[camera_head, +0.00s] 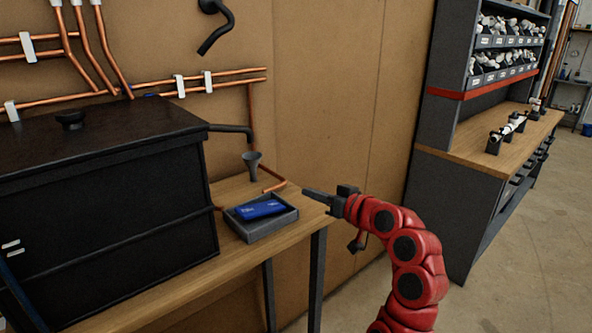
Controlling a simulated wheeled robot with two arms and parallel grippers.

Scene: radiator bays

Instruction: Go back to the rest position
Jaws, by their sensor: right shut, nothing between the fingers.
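My right gripper (320,194) comes in on a red arm from the lower right. It is shut and empty, pointing left just off the right end of the wooden bench (160,297). A grey tray (262,231) with a blue packet (260,209) in it lies on the bench, left of the gripper and apart from it. My left gripper does not show.
A large black tank (110,190) fills the left of the bench. A small grey funnel (252,165) and copper pipes (200,86) are behind the tray. A workbench with shelves (500,140) stands at the right. Open floor (540,250) lies at the lower right.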

